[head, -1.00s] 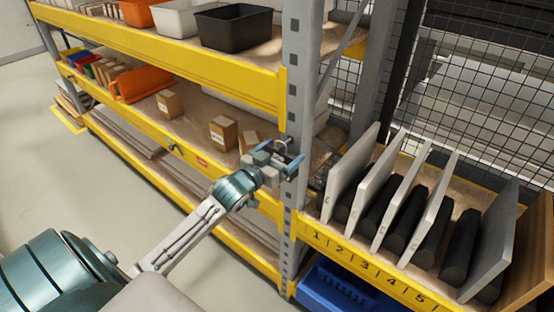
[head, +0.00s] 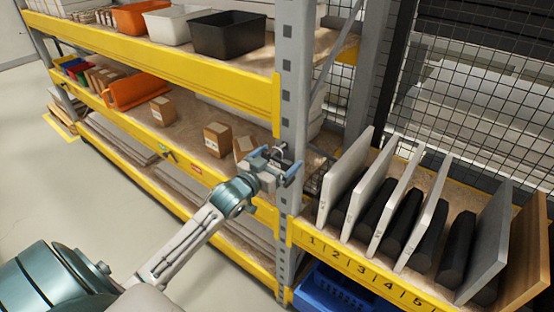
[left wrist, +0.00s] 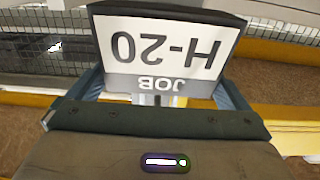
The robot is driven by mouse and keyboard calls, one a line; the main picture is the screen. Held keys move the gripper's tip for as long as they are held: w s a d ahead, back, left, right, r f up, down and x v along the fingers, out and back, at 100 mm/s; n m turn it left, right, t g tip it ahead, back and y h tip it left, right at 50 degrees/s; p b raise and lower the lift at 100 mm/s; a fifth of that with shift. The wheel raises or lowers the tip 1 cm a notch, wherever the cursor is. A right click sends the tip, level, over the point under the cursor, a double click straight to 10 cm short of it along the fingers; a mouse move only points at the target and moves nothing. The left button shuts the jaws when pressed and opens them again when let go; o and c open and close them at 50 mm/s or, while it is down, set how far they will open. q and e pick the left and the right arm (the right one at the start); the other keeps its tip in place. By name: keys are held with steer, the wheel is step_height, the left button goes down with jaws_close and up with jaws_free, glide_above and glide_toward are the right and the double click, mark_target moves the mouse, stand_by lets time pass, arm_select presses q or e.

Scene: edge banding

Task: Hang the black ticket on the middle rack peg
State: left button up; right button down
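In the left wrist view a black-edged ticket (left wrist: 165,45) fills the top middle. Its white face reads "JOB H-20" upside down. The fingers of my left gripper (left wrist: 163,92) stand at its two sides and appear to hold it. In the head view my left gripper (head: 275,167) is in front of the grey rack post, near the middle yellow beam. The ticket is too small to make out clearly there. Small marks, perhaps pegs or tags (head: 168,154), show on the middle beam left of the gripper; I cannot tell which peg is the middle one. My right gripper is out of view.
The grey upright post (head: 292,90) is close behind my left gripper. Numbered slots with grey panels (head: 345,180) and black blocks stand to the right. Boxes (head: 218,138) and an orange bin (head: 135,88) sit on the middle shelf. The floor at left is clear.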

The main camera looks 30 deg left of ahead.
arm_select(q)
steer(key=shift+s+f, duration=0.1)
steer(key=shift+s, duration=0.55)
steer(key=s+b, duration=0.2)
steer(key=s, duration=0.7)
steer(key=shift+s+a+b, duration=0.25)
steer(key=shift+a+b, duration=0.15)
